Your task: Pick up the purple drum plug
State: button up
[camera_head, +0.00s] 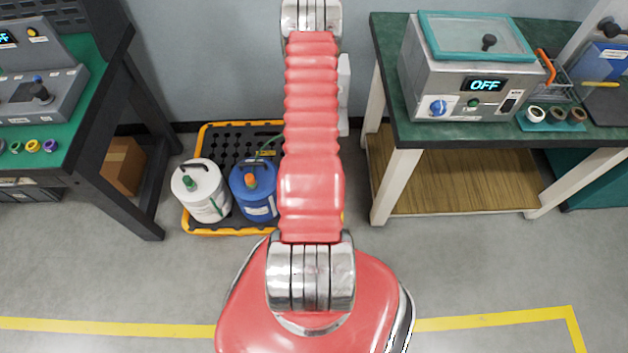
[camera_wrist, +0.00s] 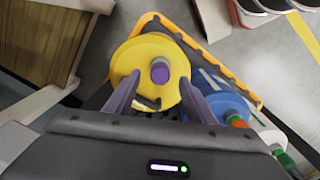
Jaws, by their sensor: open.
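The purple drum plug (camera_wrist: 160,71) sits on top of a yellow drum (camera_wrist: 133,58) in the wrist view. My gripper (camera_wrist: 160,82) is open above the drum, with one finger on each side of the plug in the picture. The fingers look apart from the plug; how high they are above it I cannot tell. In the head view my red arm hides the plug and nearly all of the yellow drum.
A blue drum (camera_head: 262,205) with an orange plug and a white drum (camera_head: 197,200) with a green plug stand on a yellow-edged black pallet (camera_head: 214,233). Workbenches stand left (camera_head: 87,105) and right (camera_head: 387,40). Open floor lies in front.

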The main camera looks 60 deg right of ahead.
jog(key=shift+d+f, duration=0.1)
jog(key=shift+f, duration=2.5)
jog(key=c, duration=1.2)
